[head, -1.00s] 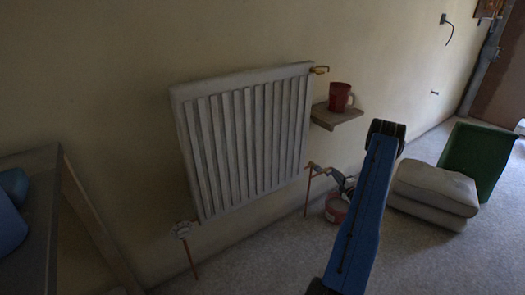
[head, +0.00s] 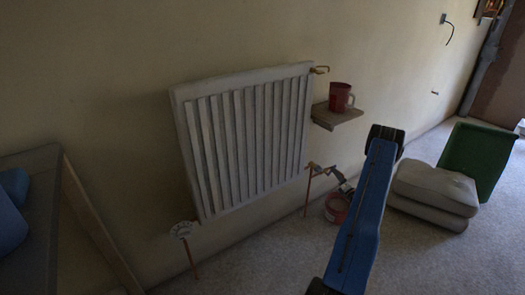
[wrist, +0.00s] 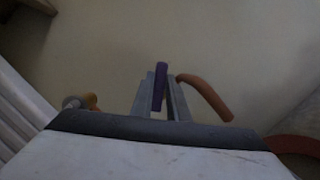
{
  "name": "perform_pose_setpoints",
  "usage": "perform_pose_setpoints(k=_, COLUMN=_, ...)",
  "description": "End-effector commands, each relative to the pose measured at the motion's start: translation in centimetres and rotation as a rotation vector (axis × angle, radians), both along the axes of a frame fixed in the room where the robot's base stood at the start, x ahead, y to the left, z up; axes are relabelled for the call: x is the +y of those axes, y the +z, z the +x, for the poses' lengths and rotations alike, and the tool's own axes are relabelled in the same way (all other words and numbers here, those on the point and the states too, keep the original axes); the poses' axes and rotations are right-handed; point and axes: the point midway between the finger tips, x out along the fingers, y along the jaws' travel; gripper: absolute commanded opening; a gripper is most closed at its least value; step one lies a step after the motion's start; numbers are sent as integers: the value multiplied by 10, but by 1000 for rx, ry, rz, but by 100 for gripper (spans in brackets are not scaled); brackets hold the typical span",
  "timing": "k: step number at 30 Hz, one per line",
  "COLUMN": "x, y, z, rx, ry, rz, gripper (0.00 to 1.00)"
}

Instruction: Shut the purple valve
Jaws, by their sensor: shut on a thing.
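The purple valve's lever (wrist: 160,76) stands up between the fingers of my gripper (wrist: 163,90) in the wrist view. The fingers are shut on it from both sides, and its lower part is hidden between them. In the head view my gripper (head: 341,181) is at the lower right corner of the radiator (head: 245,140), beside the brass pipe fitting (head: 314,168). The lever itself is too small or hidden to make out there.
A shelf (head: 336,119) with a red mug (head: 340,97) sits on the wall above my gripper. A reddish bucket (head: 336,208) stands below it. Stacked cushions (head: 434,191) and a green bin (head: 475,155) stand right. A copper pipe (wrist: 207,97) curves beside my fingers.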

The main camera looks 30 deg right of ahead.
Motion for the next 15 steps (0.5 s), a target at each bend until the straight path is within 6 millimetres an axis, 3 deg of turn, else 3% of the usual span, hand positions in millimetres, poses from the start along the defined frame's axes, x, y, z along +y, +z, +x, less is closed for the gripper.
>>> perform_pose_setpoints(k=9, x=-3, y=3, z=-1, rx=-5, ry=-5, rz=-24, gripper=0)
perform_pose_setpoints(k=15, x=2, y=6, z=-1, rx=-19, ry=-5, rz=-202, gripper=0)
